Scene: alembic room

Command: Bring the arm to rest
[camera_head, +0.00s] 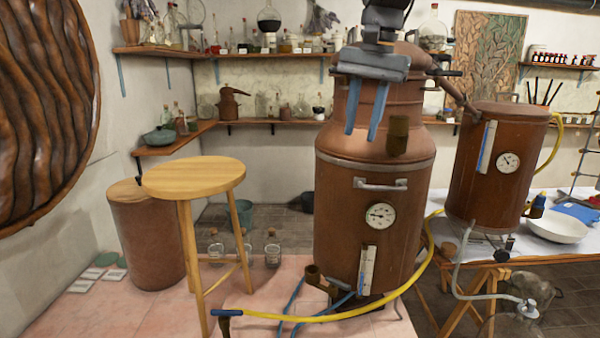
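My gripper (366,131) hangs from the top centre of the head view, with its two blue fingers pointing down. The fingers are apart, and nothing shows between them except the copper still (340,195) behind. The gripper appears in front of the still's upper part. I cannot tell how far it is from the copper surface. A short brown cylinder (398,136) shows just right of the fingers, apart from them in the picture.
A round wooden stool (194,177) stands left of the still, its top bare. A copper condenser (500,165) stands at right by a white-covered table (479,244). A yellow hose (330,317) crosses low in front. Shelves (250,55) with bottles line the back wall.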

